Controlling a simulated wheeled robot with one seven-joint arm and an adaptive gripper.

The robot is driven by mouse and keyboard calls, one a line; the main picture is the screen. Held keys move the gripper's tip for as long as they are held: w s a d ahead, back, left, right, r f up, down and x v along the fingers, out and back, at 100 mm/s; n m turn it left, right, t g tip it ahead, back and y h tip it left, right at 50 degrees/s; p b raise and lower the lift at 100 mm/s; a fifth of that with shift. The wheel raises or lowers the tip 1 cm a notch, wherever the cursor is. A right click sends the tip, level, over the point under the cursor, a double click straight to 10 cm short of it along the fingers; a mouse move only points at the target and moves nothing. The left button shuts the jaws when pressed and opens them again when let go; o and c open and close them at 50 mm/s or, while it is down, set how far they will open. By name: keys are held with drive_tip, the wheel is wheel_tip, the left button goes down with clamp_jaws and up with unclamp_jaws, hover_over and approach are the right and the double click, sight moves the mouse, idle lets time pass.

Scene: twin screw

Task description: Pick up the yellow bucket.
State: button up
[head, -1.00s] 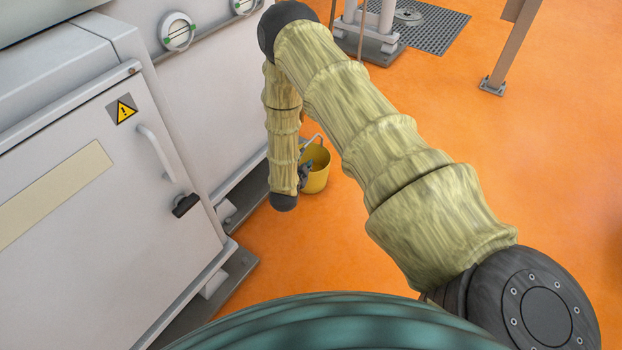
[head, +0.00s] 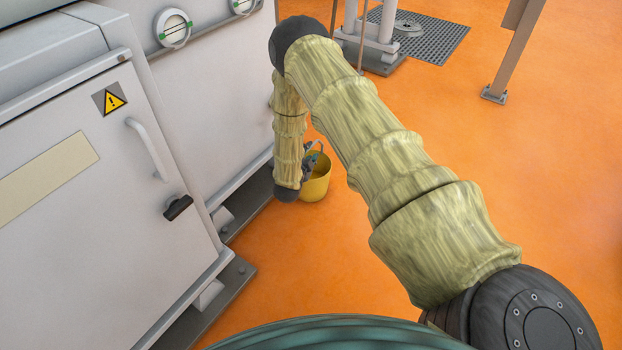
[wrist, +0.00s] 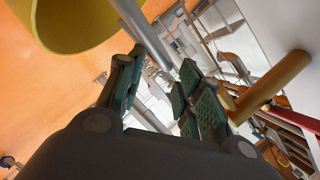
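The yellow bucket (head: 317,184) stands on the orange floor beside the grey machine in the head view, partly behind my arm. Its raised grey handle (head: 320,147) shows above the rim. My gripper (head: 310,163) is at the left side of the bucket's rim, near the handle, and partly hidden by my forearm. In the wrist view the bucket's yellow wall (wrist: 85,35) fills the top left. The grey handle (wrist: 143,30) runs down towards the gap between the green-padded fingers (wrist: 157,85), which are apart. Whether they touch the handle is unclear.
The grey machine (head: 215,110) with a door handle (head: 147,150) stands close on the left. Its dark base rail (head: 205,300) runs along the floor. A post (head: 515,55) and a floor grating (head: 430,40) are farther back.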

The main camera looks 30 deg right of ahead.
drive_tip(key=b+x, duration=0.2)
drive_tip(key=x, duration=0.2)
drive_tip(key=shift+w+a+f, duration=0.1)
drive_tip(key=shift+a+f, duration=0.05)
drive_tip(key=shift+a, duration=0.05)
drive_tip(key=shift+w+d, duration=0.3)
drive_tip(key=shift+d, duration=0.05)
clamp_jaws()
